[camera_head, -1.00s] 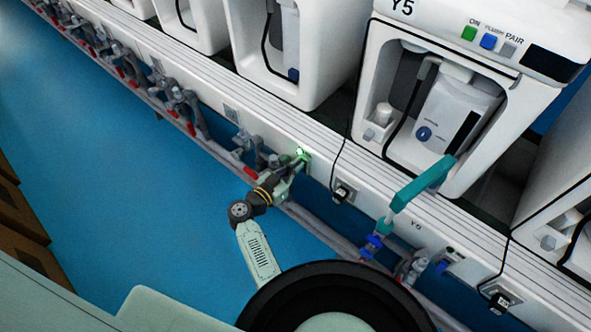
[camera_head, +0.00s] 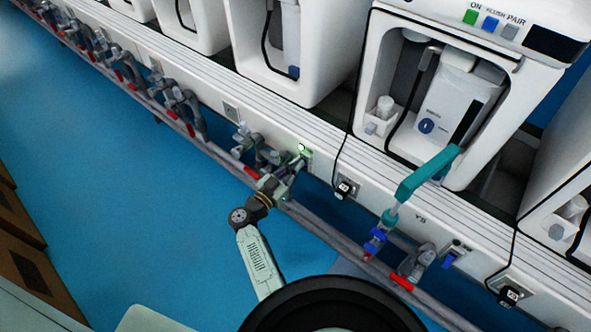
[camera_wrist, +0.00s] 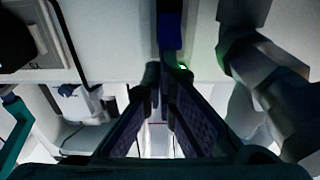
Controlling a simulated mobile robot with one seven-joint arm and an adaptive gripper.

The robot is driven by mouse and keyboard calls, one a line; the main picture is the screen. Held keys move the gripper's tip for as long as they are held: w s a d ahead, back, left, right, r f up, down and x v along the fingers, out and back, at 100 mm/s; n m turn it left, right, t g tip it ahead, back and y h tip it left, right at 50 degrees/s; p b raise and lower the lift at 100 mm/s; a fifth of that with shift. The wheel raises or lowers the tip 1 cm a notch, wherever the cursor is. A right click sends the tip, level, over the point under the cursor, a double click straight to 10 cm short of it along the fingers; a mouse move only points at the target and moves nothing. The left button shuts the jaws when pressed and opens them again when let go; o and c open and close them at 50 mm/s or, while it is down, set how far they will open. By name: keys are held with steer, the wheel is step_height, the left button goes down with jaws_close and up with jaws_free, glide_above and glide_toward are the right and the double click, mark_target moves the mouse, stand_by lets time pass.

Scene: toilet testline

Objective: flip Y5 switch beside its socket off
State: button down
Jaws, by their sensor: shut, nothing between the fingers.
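The switch by the Y5 unit's socket is mostly hidden behind my gripper (camera_head: 293,168) in the head view. A small green light (camera_head: 301,148) glows just above the fingertips on the white rail. In the wrist view, the blue switch part (camera_wrist: 170,28) is directly ahead of my fingertips (camera_wrist: 166,75), and the green light (camera_wrist: 183,67) is close to the right fingertip. My fingers are shut and empty; I cannot tell whether they touch the switch. The socket with a black plug (camera_head: 345,188) is to the right of the gripper. Its cord runs up to the Y5 unit (camera_head: 440,110).
Pipes and valves with red handles (camera_head: 250,160) are beside my gripper. A teal-handled fitting (camera_head: 428,172) stands out in front of the rail on the right. Another blue switch (camera_head: 450,258) is further right.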

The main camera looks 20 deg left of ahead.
steer(key=shift+s+a+f+t+h+b, duration=0.15)
steer(key=shift+s+f+t+b, duration=0.1)
steer(key=shift+f+t+b, duration=0.3)
steer(key=shift+s+f+t+h+b, duration=0.15)
steer(key=shift+s+f+t+b, duration=0.15)
steer(key=shift+f+b, duration=0.25)
step_height(320, 180, up, 10)
stand_by(0.4)
